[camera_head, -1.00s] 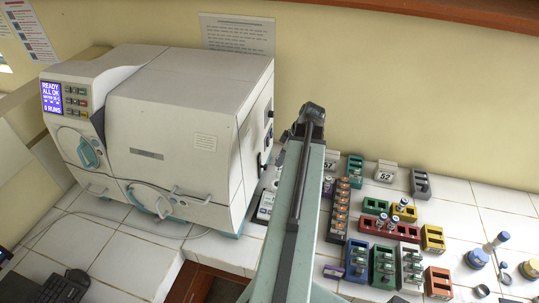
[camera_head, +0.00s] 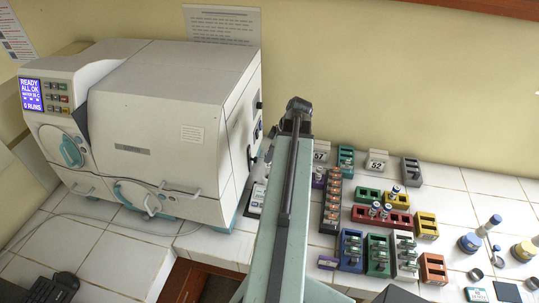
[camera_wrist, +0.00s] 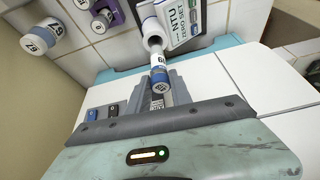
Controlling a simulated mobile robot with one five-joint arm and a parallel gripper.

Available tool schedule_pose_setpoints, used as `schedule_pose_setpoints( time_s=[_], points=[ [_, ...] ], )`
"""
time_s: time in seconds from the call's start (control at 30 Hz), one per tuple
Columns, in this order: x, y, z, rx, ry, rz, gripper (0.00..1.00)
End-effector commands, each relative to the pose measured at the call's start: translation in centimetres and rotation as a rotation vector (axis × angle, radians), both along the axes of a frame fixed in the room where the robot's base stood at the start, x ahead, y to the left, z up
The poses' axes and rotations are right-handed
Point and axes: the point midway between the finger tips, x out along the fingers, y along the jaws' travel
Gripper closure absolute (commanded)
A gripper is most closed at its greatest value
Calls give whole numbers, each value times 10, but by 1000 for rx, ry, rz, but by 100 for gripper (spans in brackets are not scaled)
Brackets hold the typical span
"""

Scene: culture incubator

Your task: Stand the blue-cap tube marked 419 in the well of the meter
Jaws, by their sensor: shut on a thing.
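My gripper (camera_wrist: 160,90) is shut on a blue-cap tube (camera_wrist: 159,77) in the wrist view. The cap is towards my jaws and the white label faces the meter; its marking is too small to read fully. The meter (camera_wrist: 182,22) has a white body with an NTU panel, and its round well (camera_wrist: 152,38) lies just beyond the tube's far end. I cannot tell whether the tube's end is inside the well or only in front of it. In the head view the meter (camera_head: 257,198) shows beside my arm, which hides the gripper and tube.
The large white incubator (camera_head: 160,130) stands close left of the meter. A dark rack (camera_head: 331,205) and several coloured racks with tubes, such as the red rack (camera_head: 362,216), stand to the right. In the wrist view a white vial (camera_wrist: 42,38) stands at upper left.

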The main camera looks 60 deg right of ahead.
Motion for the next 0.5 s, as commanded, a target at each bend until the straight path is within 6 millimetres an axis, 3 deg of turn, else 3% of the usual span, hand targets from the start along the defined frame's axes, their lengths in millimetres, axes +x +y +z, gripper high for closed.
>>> schedule_pose_setpoints(
  time_s=[0.5],
  points=[
    [1, 0, -33, 0, 0, 1, 100]
  ],
)
